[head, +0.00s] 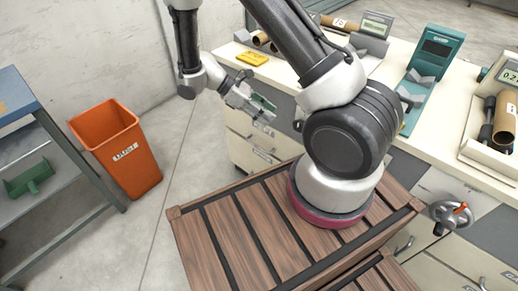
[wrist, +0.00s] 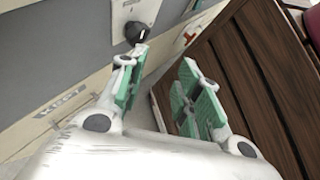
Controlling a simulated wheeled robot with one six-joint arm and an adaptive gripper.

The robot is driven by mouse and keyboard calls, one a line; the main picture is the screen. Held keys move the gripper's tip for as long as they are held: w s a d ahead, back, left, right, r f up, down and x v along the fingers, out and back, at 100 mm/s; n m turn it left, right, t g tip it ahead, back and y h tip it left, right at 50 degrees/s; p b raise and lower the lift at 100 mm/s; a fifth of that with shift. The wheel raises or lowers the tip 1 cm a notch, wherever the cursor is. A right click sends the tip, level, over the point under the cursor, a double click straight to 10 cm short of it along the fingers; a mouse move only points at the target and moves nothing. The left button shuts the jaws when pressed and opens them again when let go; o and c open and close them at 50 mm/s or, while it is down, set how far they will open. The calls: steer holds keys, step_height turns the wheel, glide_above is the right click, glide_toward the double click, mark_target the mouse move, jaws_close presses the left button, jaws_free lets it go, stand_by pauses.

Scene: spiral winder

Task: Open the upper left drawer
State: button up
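The cream counter cabinet (head: 240,152) stands behind my arm in the head view. Its upper left drawer (head: 237,119) has a pale front and looks closed; my gripper and forearm cover part of it. My gripper (head: 258,103) is in front of that drawer area, with green finger pads. In the wrist view my gripper (wrist: 165,88) has its two fingers apart with nothing between them. A black knob (wrist: 136,32) on a pale plate shows just beyond the left fingertip; I cannot tell whether they touch. A labelled grey-beige front (wrist: 62,103) lies to the left.
An orange bin (head: 120,150) and a grey shelf (head: 55,150) with a green part stand at the left. The counter (head: 400,55) carries a yellow item (head: 252,58), a teal device (head: 435,55) and tube holders. A hand wheel (head: 450,215) juts out at the right. Floor is free beside the bin.

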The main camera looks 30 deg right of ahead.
step_height(320, 180, down, 27)
steer(key=w+d+n+t+h, duration=0.2)
steer(key=n+t+h, duration=0.45)
steer(key=n, duration=1.15)
steer(key=n+t, duration=0.6)
steer(key=n, duration=0.4)
glide_toward(259, 148)
steer(key=x, duration=0.3)
steer(key=shift+g+y, duration=0.25)
steer(key=shift+y, duration=0.1)
steer(key=x, duration=0.7)
steer(key=shift+w+d, duration=0.15)
steer(key=shift+d, duration=0.05)
steer(key=shift+c, duration=0.2)
jaws_close()
